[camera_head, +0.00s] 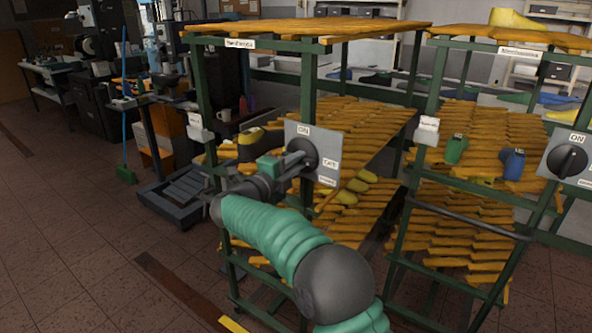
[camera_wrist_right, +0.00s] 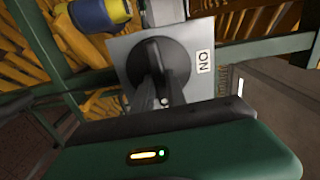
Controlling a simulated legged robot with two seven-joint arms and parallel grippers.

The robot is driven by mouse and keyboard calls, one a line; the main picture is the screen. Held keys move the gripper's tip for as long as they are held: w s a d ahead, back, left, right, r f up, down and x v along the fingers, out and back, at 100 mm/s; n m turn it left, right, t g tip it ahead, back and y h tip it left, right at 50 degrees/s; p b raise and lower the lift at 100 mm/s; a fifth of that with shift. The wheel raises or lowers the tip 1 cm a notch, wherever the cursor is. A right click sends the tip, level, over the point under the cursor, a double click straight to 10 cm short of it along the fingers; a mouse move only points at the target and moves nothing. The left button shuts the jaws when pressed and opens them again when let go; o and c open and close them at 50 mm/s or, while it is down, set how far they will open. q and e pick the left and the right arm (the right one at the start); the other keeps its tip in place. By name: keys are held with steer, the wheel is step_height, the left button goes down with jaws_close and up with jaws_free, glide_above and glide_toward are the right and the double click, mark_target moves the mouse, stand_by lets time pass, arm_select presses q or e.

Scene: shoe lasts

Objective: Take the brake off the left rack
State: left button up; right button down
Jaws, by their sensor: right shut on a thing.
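In the right wrist view the fingers (camera_wrist_right: 162,100) close on the bar of the black knob (camera_wrist_right: 158,62), in front of the grey plate (camera_wrist_right: 202,38). The fingers hide part of the knob, so where it points is hard to tell. My left gripper is not in view.
A second rack (camera_head: 430,120) with its own grey brake plate and black knob (camera_head: 567,160) stands at the right. Machines and a blue broom (camera_head: 124,110) stand at the left. Open tiled floor lies at the front left.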

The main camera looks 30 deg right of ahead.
steer(key=shift+f, duration=0.3)
steer(key=c, duration=1.6)
jaws_free()
steer(key=shift+c, duration=0.2)
steer(key=o, duration=0.3)
steer(key=shift+r, duration=0.1)
steer(key=shift+s, duration=0.1)
steer(key=v, duration=1.6)
steer(key=shift+a, duration=0.45)
